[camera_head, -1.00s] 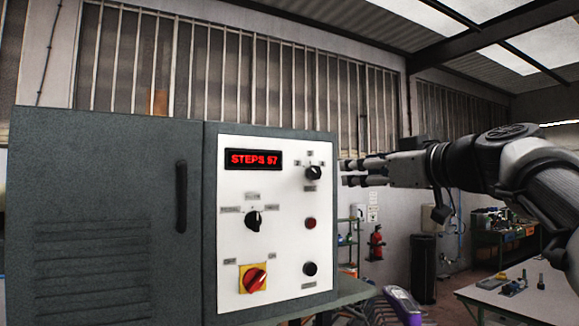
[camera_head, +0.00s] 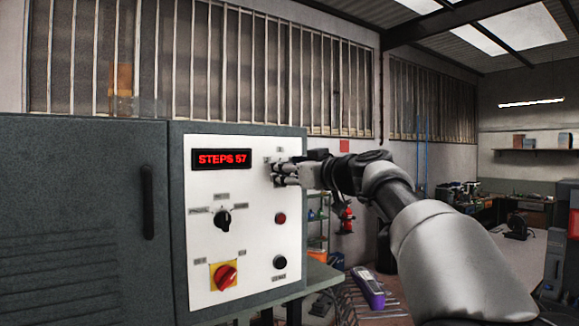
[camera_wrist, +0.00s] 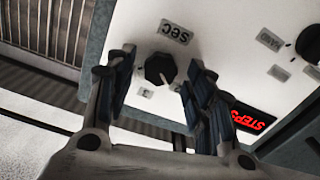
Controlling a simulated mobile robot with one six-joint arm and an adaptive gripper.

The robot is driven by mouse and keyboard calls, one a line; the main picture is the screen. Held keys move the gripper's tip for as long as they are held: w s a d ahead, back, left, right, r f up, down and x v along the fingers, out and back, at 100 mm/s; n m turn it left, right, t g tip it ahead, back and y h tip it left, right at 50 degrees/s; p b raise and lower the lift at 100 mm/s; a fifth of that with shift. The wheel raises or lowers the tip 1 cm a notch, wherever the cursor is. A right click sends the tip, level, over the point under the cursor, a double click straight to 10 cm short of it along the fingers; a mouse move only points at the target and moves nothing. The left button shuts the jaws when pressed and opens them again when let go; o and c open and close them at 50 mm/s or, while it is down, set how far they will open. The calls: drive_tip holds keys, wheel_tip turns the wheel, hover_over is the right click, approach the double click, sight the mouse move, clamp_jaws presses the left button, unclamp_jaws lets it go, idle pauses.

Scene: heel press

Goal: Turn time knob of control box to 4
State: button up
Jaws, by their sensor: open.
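The control box (camera_head: 238,265) has a white panel with a red display (camera_head: 222,158) reading "STEPS 57". The time knob, a black knob (camera_wrist: 160,68) with a "SEC" label beside it, sits in the wrist view between the two fingers. My gripper (camera_wrist: 158,80) is open, with one finger on each side of the knob. I cannot tell whether the fingers touch it. In the head view my gripper (camera_head: 275,174) is at the panel's upper right and hides the knob. The number the knob points to cannot be read.
A second black knob (camera_head: 223,220), a red button (camera_head: 280,218), a black button (camera_head: 280,262) and a red-yellow switch (camera_head: 224,276) are on the same panel. A purple-and-grey item (camera_head: 368,287) lies to the right of the box. The space in front of the lower panel looks clear.

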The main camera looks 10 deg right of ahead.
drive_tip(key=c, duration=1.1)
drive_tip(key=shift+o, duration=0.2)
drive_tip(key=shift+m, duration=0.3)
drive_tip(key=shift+d+f+m+p, duration=0.1)
drive_tip(key=shift+m+p, duration=0.05)
drive_tip(key=shift+m, duration=4.7)
drive_tip(key=shift+d+f+m+p, duration=0.1)
drive_tip(key=shift+m+p, duration=0.05)
drive_tip(key=shift+m, duration=4.7)
drive_tip(key=o, duration=1.1)
drive_tip(key=shift+c, duration=0.2)
